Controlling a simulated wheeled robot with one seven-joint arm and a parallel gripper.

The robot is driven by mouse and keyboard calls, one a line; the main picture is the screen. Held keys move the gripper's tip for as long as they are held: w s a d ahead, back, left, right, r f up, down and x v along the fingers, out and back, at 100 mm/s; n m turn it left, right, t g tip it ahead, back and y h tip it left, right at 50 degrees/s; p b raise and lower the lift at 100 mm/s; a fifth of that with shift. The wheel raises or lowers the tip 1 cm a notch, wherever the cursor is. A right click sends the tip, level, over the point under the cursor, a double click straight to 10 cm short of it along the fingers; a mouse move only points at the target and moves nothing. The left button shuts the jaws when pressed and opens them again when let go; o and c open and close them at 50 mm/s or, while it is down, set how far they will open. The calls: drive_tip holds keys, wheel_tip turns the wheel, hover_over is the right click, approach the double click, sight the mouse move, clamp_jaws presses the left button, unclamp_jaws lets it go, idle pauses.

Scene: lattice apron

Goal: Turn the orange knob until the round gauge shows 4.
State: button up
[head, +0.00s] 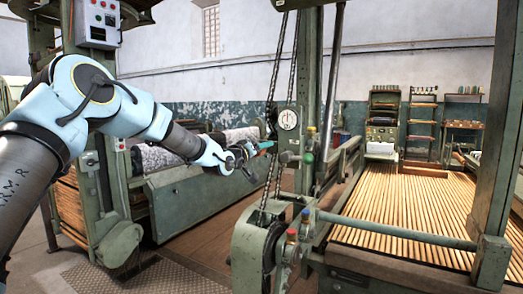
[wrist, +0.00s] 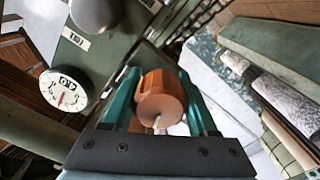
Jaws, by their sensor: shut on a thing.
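The orange knob (wrist: 160,98) shows in the wrist view as a short, faceted cylinder with a pale line on its near face. My gripper (wrist: 158,78) has its two teal fingers on either side of it, shut on it. In the head view my gripper (head: 262,148) reaches the green post from the left, and I cannot make out the knob there. The round gauge (wrist: 63,92) is a white dial left of the knob in the wrist view, with a reddish needle; its numbers are too small to read surely. In the head view the gauge (head: 288,120) is above and right of my gripper.
A dark grey round knob (wrist: 92,12) with a small label plate sits above the gauge in the wrist view. A chain (head: 270,115) hangs close to my gripper. A green knob (head: 308,158) is on the post at the right. Fabric rolls (head: 160,155) lie behind my arm.

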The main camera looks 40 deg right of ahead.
drive_tip(key=shift+f, duration=0.15)
drive_tip(key=o, duration=1.4)
drive_tip(key=b+v, duration=0.2)
drive_tip(key=v, duration=0.9)
